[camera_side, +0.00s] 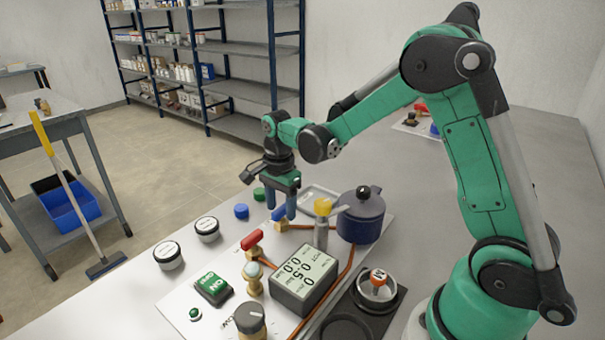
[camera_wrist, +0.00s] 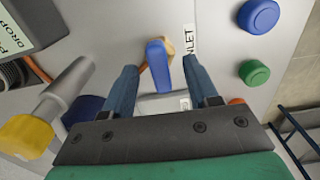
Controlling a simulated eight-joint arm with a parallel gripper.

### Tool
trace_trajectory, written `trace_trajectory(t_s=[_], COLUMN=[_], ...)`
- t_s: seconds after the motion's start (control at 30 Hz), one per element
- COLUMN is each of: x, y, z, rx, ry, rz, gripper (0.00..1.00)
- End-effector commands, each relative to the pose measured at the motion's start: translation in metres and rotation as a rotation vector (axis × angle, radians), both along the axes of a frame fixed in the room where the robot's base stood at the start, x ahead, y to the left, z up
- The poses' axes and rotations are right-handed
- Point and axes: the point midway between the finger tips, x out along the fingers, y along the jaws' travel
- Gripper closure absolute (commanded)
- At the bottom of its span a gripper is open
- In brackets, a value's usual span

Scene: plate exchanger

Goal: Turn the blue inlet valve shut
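The blue inlet valve has a blue lever handle (camera_side: 278,214) on a brass body, on the white panel below my gripper (camera_side: 285,209). In the wrist view its blue handle (camera_wrist: 158,65) shows between the two blue fingers of my gripper (camera_wrist: 160,70), beside a label reading "INLET" (camera_wrist: 189,42). The fingers are apart, with a gap on each side of the handle, and seem to touch nothing. My gripper points down. I cannot tell whether the fingertips reach down to the handle's height.
A red-handled valve (camera_side: 252,240) stands nearer the camera. A yellow-topped grey post (camera_side: 322,222) and a dark blue lidded pot (camera_side: 361,215) stand close to the right. A display box (camera_side: 303,280) sits in front.

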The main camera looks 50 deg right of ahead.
Motion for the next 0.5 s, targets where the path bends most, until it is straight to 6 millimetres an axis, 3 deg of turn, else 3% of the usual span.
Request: trace_trajectory(t_s=[0.27,0.5], x=[0.0,0.0], y=[0.0,0.0], z=[0.001,0.029], rx=[0.0,0.0], ry=[0.0,0.0], rz=[0.001,0.001], gripper=[0.47,0.47])
